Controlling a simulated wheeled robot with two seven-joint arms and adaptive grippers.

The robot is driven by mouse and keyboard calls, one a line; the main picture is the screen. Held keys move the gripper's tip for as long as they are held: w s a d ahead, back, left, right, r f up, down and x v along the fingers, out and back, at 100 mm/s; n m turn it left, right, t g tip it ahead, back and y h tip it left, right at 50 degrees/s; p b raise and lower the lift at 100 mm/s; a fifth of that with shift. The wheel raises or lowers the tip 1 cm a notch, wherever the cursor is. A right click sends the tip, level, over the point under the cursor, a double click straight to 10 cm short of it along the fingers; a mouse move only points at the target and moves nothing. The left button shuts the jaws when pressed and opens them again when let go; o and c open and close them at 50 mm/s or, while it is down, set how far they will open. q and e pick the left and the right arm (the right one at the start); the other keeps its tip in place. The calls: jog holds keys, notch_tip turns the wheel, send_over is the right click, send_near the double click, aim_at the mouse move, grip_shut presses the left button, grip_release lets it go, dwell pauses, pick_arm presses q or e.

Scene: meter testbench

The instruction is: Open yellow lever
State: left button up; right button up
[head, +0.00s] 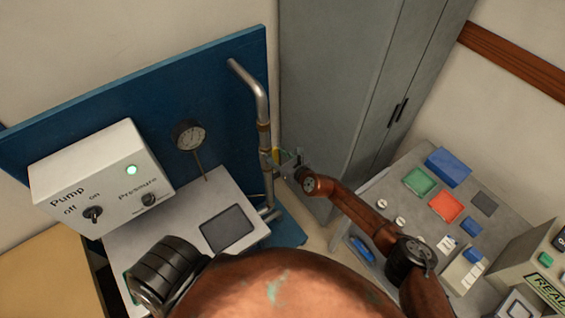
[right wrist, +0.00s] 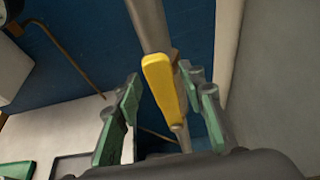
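The yellow lever (right wrist: 163,85) sits on a metal pipe in the right wrist view, standing roughly upright and leaning slightly. In the head view, only a small yellow part of the lever (head: 276,155) shows beside the vertical pipe (head: 264,130); the gripper hides the rest. My right gripper (head: 287,163) is at the lever. In the right wrist view its green-padded fingers (right wrist: 160,77) are apart, one on each side of the lever. A gap shows on the left; the right finger looks close, and I cannot tell whether it touches. My left gripper is not in view.
A blue panel (head: 110,105) stands behind the pipe, with a gauge (head: 188,134) and a white pump box (head: 100,178) to the left. A grey cabinet (head: 335,80) stands right of the pipe. A grey bench (head: 405,185) with coloured trays is at right.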

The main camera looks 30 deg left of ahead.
jog(key=shift+s+d+r, duration=0.1)
jog(key=shift+d+r, duration=0.15)
jog(key=shift+d, duration=0.15)
jog(key=shift+s+d+r, duration=0.15)
jog(key=shift+s+d, duration=0.15)
jog(key=shift+s, duration=0.05)
jog(key=shift+s+d, duration=0.15)
jog(key=shift+d, duration=0.45)
jog(key=s+d, duration=0.3)
jog(key=d, duration=0.6)
jog(key=shift+s+d+f, duration=0.2)
jog(key=shift+d, duration=0.1)
